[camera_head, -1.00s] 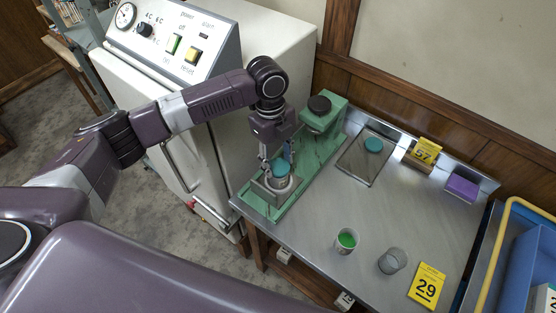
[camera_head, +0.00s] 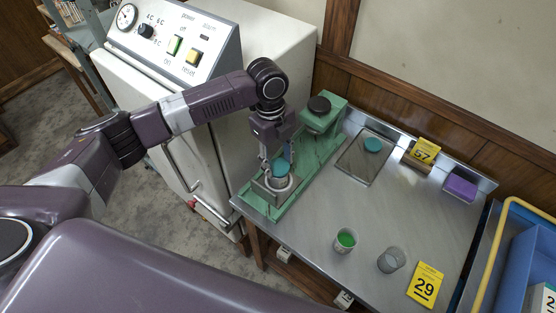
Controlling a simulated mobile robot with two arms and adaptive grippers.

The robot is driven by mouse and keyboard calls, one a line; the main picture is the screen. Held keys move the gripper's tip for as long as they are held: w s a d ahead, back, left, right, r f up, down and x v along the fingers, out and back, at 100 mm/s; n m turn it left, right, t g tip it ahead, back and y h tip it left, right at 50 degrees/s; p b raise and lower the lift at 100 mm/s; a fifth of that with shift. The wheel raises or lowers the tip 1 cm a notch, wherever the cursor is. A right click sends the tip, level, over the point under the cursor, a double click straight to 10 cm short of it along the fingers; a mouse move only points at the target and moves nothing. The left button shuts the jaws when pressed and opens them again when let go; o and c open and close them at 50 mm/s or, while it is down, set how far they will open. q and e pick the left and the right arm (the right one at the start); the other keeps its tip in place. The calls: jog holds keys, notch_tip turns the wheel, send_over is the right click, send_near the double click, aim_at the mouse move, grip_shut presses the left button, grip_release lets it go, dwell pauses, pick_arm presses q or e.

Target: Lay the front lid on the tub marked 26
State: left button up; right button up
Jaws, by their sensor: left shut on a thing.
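My left gripper (camera_head: 278,161) is shut on a teal round lid (camera_head: 281,168). It holds the lid over a pale round vessel (camera_head: 282,184) in the front part of a green stand (camera_head: 306,176). I cannot tell whether lid and vessel touch. A second teal lid (camera_head: 373,145) lies on a flat grey plate (camera_head: 360,165) farther back on the metal table. I cannot read a mark 26 anywhere. My right gripper is out of view.
A white control cabinet (camera_head: 262,40) stands at left, a blue bin (camera_head: 522,255) at right.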

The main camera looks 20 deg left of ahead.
pick_arm(q)
jog(key=shift+p, duration=0.4)
jog(key=shift+f+p, duration=0.35)
jog(key=shift+p, duration=0.2)
dwell(1.5)
jog(key=o, duration=1.3)
jog(key=shift+c, duration=0.2)
jog(key=shift+r, duration=0.1)
jog(key=shift+r+p, duration=3.9)
jog(key=shift+p, duration=0.1)
jog(key=shift+s+d+f, duration=0.1)
